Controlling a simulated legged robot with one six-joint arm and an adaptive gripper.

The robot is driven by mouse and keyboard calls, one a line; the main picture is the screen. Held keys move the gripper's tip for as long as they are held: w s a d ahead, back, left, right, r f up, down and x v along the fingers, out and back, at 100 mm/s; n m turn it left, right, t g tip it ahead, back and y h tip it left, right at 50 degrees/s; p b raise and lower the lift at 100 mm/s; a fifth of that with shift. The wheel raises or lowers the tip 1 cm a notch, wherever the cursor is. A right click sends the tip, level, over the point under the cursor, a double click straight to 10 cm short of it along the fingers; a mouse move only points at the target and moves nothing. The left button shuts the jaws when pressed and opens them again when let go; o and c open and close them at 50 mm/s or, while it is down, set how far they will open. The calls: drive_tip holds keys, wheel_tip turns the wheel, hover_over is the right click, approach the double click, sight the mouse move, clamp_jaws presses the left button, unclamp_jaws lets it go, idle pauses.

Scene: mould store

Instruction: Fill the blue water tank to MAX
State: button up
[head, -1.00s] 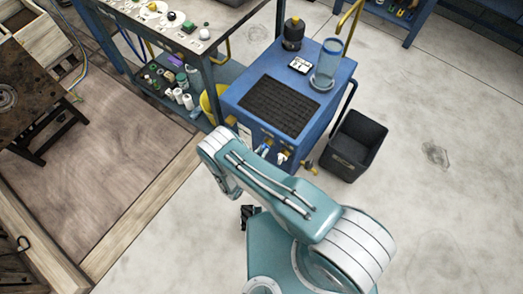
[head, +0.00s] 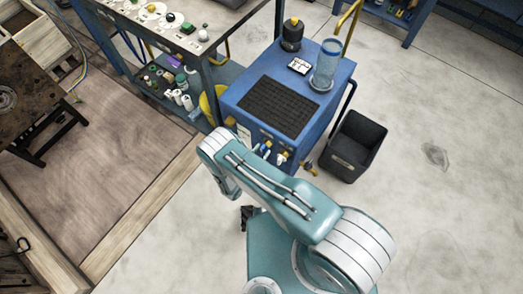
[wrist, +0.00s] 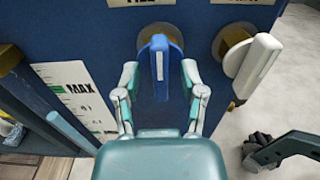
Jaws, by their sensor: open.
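The blue tank cart (head: 318,115) stands in front of my arm in the head view. In the wrist view its dark blue front (wrist: 215,100) carries a blue lever (wrist: 161,62) on a brass fitting and a white lever (wrist: 254,68) to its right. My gripper (wrist: 159,84) is open, with one finger on either side of the blue lever; I cannot tell whether they touch it. In the head view my arm hides the gripper. A white gauge plate (wrist: 76,96) reads MAX. A pale blue column (wrist: 70,130) beside it seems to end below that word.
A dark open bin (head: 353,147) stands right of the cart. A workbench (head: 205,50) with a lower shelf of bottles stands left behind it. A clear cylinder (head: 326,62) and a dark bottle (head: 292,36) stand on the cart. Floor at right is clear.

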drive_tip(key=v, duration=1.2)
drive_tip(key=shift+w+f, duration=0.1)
drive_tip(key=w+d+r+m+g, duration=0.3)
drive_tip(key=r+m+g, duration=0.2)
drive_tip(key=r, duration=0.7)
drive_tip(key=w+d+r+m+g+y, duration=0.15)
drive_tip(key=w+r+m+g, duration=0.35)
drive_tip(key=r, duration=0.6)
drive_tip(key=w+d+r+m+g+h, duration=0.1)
drive_tip(key=d+r+m+g, duration=0.4)
drive_tip(key=r, duration=0.7)
drive_tip(key=s+d+r+m+t+y, duration=0.1)
drive_tip(key=s+d+r+m+y, duration=0.25)
drive_tip(key=r, duration=0.35)
drive_tip(key=s+d+r+m+y, duration=0.2)
drive_tip(key=s+d+r+m, duration=0.15)
drive_tip(key=r, duration=0.25)
drive_tip(key=s+d+r+m+t+y, duration=0.4)
drive_tip(key=s+r+m+t+y, duration=0.1)
drive_tip(key=s+r, duration=0.4)
drive_tip(key=shift+s+r+m, duration=0.25)
drive_tip(key=shift+s+m, duration=0.55)
drive_tip(key=shift+s, duration=0.2)
